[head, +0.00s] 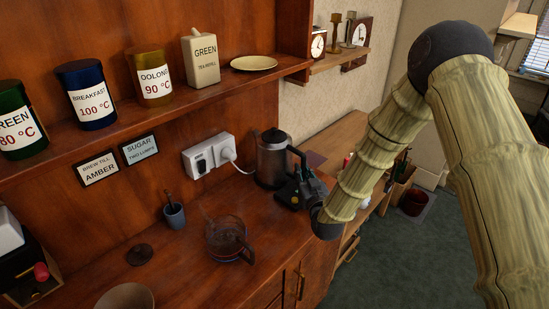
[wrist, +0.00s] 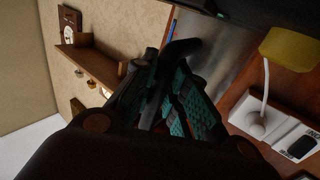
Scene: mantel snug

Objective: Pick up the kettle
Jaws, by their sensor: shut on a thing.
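The kettle (head: 271,160) is a grey, metallic-looking vessel with a dark lid and a dark handle on its right side. It is upright at the right end of the wooden counter, beside the wall socket. My gripper (head: 293,188) is at the kettle's right side and shut on its handle. In the wrist view, the teal-padded fingers of my gripper (wrist: 172,95) close around the dark handle (wrist: 182,48), with the grey kettle body (wrist: 212,42) behind. The fingers hide part of the handle. I cannot tell whether the kettle's base touches the counter.
A white socket (head: 208,155) with a plugged cord is left of the kettle. A glass pot (head: 227,237) and a blue cup (head: 174,215) stand on the counter (head: 190,262). A shelf with canisters and a yellowish plate (head: 254,63) overhangs from above.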

